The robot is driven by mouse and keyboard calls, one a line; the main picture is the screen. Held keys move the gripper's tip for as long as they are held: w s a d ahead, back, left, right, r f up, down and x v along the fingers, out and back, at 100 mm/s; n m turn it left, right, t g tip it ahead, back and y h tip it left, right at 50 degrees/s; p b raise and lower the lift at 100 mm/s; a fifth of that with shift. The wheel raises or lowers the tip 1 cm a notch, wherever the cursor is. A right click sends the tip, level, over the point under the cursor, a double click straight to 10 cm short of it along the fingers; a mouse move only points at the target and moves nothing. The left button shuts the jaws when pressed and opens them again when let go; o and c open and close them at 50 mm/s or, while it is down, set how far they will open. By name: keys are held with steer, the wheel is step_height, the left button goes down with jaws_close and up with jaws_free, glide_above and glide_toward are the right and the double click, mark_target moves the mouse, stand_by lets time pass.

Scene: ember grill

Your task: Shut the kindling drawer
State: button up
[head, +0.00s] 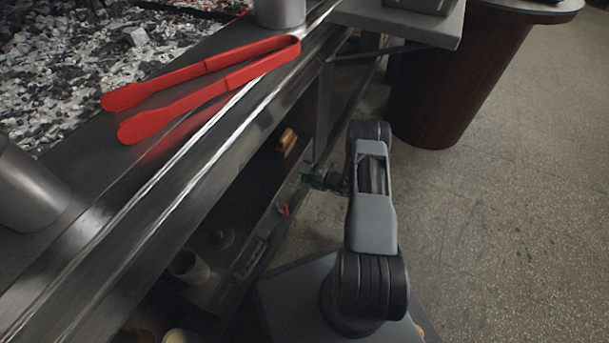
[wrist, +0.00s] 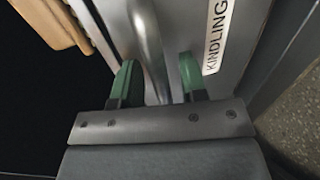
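The kindling drawer's front (wrist: 232,75) fills much of the wrist view, with a white label reading KINDLING. A round metal handle (wrist: 147,40) runs down its face. My gripper (wrist: 158,75) has green fingertips, one on each side of the handle. They are spread, with gaps visible between them and the bar. Pieces of wood (wrist: 52,22) show beyond the front's edge, so the drawer appears open; how far is unclear. In the head view my gripper (head: 307,172) is small, under the counter beside the drawer, and the wood (head: 287,141) shows just above it.
Red tongs (head: 215,80) lie on the metal counter edge (head: 190,185) beside the ember bed (head: 60,70). Metal containers stand on the counter. A shelf below holds a pale cup (head: 188,267). A dark round pedestal (head: 440,90) stands behind my arm. The floor to the right is clear.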

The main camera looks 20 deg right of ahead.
steer(key=shift+s+d, duration=0.15)
steer(key=shift+d, duration=0.05)
steer(key=shift+s+d+r, duration=0.15)
steer(key=shift+s+d, duration=0.05)
steer(key=p+v, duration=0.4)
steer(key=v, duration=0.9)
